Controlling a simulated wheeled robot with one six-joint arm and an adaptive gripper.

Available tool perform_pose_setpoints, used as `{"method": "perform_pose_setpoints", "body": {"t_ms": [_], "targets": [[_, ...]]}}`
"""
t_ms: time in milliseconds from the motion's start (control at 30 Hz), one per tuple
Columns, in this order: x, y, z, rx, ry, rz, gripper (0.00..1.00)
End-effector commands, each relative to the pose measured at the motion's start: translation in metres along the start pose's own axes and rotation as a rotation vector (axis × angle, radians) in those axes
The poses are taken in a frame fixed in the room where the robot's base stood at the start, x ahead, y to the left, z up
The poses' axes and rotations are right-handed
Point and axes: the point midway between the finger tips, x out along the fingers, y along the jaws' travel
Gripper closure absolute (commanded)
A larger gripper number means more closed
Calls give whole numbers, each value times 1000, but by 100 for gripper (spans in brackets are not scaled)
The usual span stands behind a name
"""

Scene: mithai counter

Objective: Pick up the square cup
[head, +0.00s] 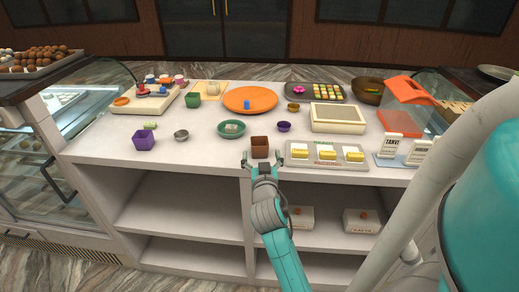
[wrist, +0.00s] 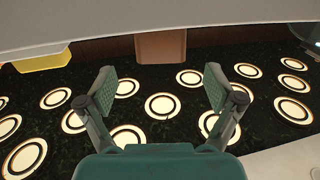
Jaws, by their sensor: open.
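A brown square cup (head: 259,147) stands at the front edge of the counter (head: 205,160), near its middle. My gripper (head: 262,158) is open in front of it, with one finger to each side in the head view. In the wrist view my gripper (wrist: 160,85) is open and empty, and a brown surface, apparently the cup (wrist: 160,46), shows beyond the fingertips, partly cut off above. No contact shows.
A tray (head: 328,164) with yellow blocks stands close to the right of the brown cup. A green bowl (head: 231,129) is behind it to the left, and a small purple bowl (head: 284,127) behind to the right. The front counter between brown and purple cups is mostly clear.

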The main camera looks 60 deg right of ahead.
Motion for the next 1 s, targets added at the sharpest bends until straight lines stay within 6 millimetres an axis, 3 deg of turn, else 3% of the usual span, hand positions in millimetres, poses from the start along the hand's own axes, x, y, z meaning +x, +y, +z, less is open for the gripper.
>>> {"method": "perform_pose_setpoints", "body": {"t_ms": [333, 600, 933, 967, 1000], "targets": [[29, 0, -1, 0, 1, 0, 9], [65, -1, -2, 0, -1, -1, 9], [72, -1, -2, 0, -1, -2, 9], [72, -1, -2, 0, -1, -2, 11], [72, -1, -2, 0, -1, -2, 21]]}}
